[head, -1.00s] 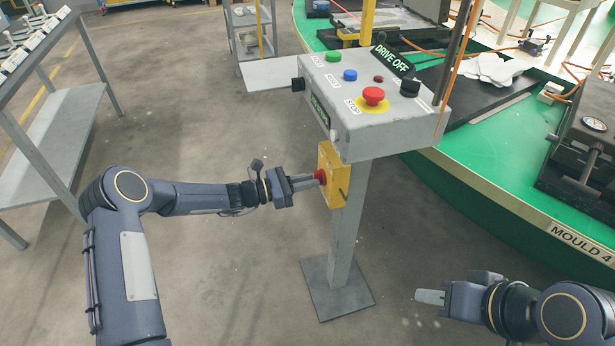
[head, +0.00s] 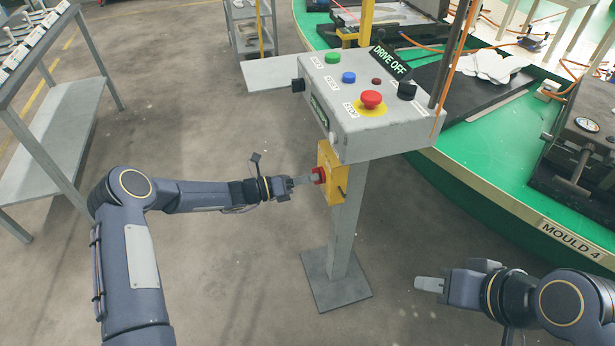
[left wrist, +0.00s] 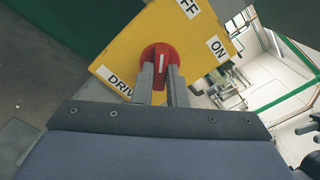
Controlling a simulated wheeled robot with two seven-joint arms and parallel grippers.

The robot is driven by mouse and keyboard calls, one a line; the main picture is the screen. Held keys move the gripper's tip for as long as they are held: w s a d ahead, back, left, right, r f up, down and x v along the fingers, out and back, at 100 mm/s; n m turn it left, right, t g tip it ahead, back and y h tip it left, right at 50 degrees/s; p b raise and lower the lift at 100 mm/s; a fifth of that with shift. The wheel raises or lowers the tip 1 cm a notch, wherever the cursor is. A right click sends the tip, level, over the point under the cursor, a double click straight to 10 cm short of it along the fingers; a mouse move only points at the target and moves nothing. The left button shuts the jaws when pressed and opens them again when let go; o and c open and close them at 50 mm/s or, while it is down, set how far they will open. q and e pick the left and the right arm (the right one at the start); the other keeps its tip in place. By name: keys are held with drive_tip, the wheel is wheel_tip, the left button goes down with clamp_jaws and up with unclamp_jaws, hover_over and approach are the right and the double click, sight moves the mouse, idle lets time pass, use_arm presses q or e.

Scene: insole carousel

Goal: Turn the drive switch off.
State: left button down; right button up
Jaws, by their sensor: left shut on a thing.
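The drive switch is a red knob (left wrist: 160,58) on a yellow box (left wrist: 125,55) fixed to the grey post below the control panel. It also shows in the head view as a red knob (head: 319,175). My left gripper (head: 311,178) is shut on the knob, one finger on each side in the left wrist view (left wrist: 161,80). The knob's white mark runs about up and down in that view. The OFF label, partly cut off, is above right, and ON is at right. My right gripper (head: 430,284) is away from the switch; its jaw gap cannot be seen.
The control panel (head: 390,128) has several buttons, including a red STOP button (head: 371,99). Its sign (head: 390,59) reads DRIVE OFF. The green carousel (head: 470,180) curves along the right. A grey rack (head: 60,140) stands left. Floor around the post foot is clear.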

idle(0.5)
use_arm(q)
drive_tip(key=c, duration=1.4)
unclamp_jaws()
drive_tip(key=shift+c, duration=0.2)
drive_tip(key=v, duration=0.8)
